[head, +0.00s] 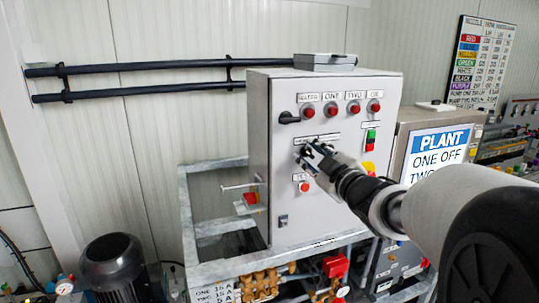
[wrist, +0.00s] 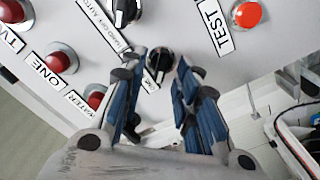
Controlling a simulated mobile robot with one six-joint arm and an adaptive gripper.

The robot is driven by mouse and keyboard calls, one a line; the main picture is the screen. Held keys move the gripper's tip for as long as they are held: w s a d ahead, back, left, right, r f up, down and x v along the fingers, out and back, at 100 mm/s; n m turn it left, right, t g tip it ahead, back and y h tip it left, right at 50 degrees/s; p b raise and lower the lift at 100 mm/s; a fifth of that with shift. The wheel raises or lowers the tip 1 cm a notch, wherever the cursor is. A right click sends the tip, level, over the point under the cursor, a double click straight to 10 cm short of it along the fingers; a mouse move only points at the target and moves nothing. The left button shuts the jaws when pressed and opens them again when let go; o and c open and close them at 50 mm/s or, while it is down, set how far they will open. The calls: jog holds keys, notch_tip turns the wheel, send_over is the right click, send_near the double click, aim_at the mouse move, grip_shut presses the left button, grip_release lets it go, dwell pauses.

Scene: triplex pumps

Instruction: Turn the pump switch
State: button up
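In the wrist view a black rotary knob (wrist: 159,61) on the grey panel shows between the tips of my gripper (wrist: 162,72). The two blue-padded fingers are apart, one on each side of the knob; I cannot tell if they touch it. A second black knob (wrist: 126,9) lies above it, beside a HAND OFF AUTO label (wrist: 104,24). I cannot tell which knob is the pump switch. In the head view my gripper (head: 313,155) is at the front of the grey control box (head: 330,225) and hides the knobs there.
Red lamps (head: 332,109) line the top of the box. An orange-red TEST button (wrist: 247,14) is near my gripper. A black handle (head: 288,118), a metal frame (head: 190,225) and a PLANT sign (head: 440,140) are around it. The floor left of the frame holds a motor (head: 112,262).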

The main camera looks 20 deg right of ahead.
jog(key=s, duration=0.7)
jog(key=shift+s, duration=0.3)
jog(key=shift+d, duration=0.1)
